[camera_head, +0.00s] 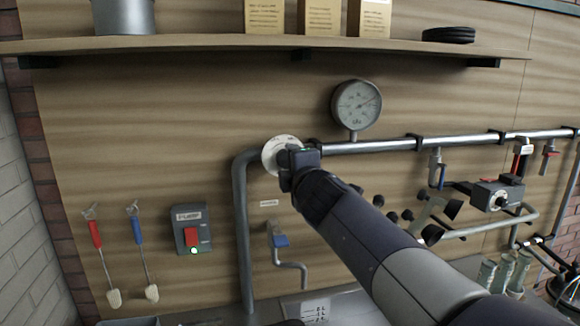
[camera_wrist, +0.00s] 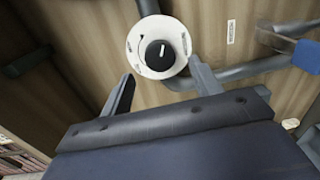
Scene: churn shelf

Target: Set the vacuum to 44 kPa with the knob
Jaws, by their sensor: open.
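The vacuum knob (camera_wrist: 159,53) is black with a white pointer line, on a round white dial plate (camera_wrist: 136,42) fixed to the wall pipe. In the head view the dial plate (camera_head: 270,153) shows behind my gripper (camera_head: 291,162), and the knob itself is hidden. In the wrist view my gripper (camera_wrist: 161,70) is open, its two fingers apart below and to either side of the dial, with nothing between them. I cannot tell whether it touches the knob. The round gauge (camera_head: 356,105) stands above the pipe, its needle pointing up and right; its figures are too small to read.
A pump switch box (camera_head: 192,230) with a red switch and lit green lamp is at lower left, near two hanging brushes (camera_head: 140,250). A shelf (camera_head: 200,42) runs above. Valves (camera_head: 497,195) are at right.

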